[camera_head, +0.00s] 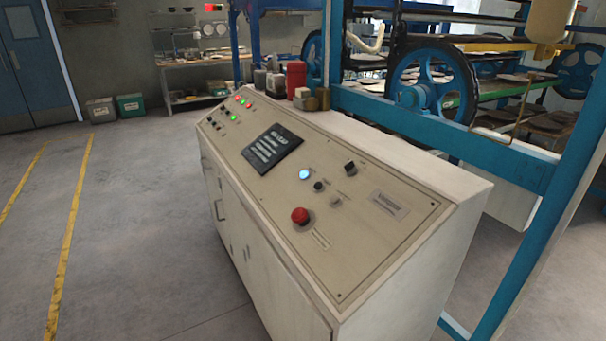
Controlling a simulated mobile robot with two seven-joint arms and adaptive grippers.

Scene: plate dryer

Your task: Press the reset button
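A beige control console (385,262) stands in the middle, its sloped top panel facing left and toward me. On the near half of the panel are a large red mushroom button (300,215), a lit blue-white button (304,174), a small black knob (318,186) and a black switch (350,167). A dark display (271,147) sits at the panel's middle. Small red and green lit buttons (240,100) are at the far end. The labels are too small to read, so I cannot tell which button is reset. Neither of my grippers shows.
A blue machine frame with a large wheel (432,82) stands behind the console at right. A red canister (296,78) and jars stand on the console's back ledge. Open grey floor (140,220) with yellow lines lies left. A workbench (195,62) is at the back.

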